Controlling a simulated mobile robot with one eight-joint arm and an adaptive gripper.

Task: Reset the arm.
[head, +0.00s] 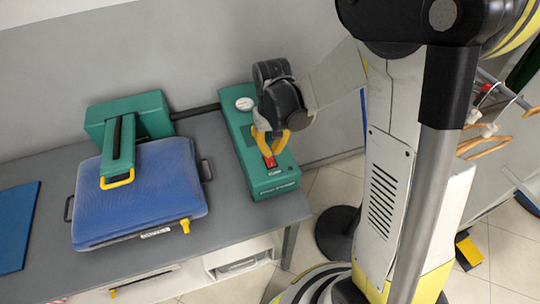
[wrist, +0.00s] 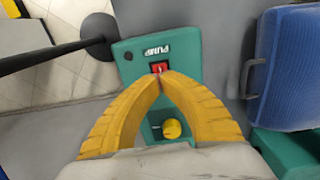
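My gripper (head: 268,154) hangs over the teal pump unit (head: 275,183) on the grey table. Its yellow fingers curve inward and their tips (wrist: 161,74) meet, so it is shut, with nothing seen held between them. The tips are right by the red switch (wrist: 158,67) on the pump unit's top; I cannot tell whether they touch it. The red switch also shows just below the fingers in the head view (head: 270,162). A yellow round knob (wrist: 171,128) on the unit shows between the fingers in the wrist view.
A teal press with a blue padded board (head: 138,200) stands on the table (head: 229,216) left of the pump unit. A dark blue mat (head: 17,225) lies at far left. Hangers (head: 487,146) hang at right. A round black base (head: 337,231) stands on the floor.

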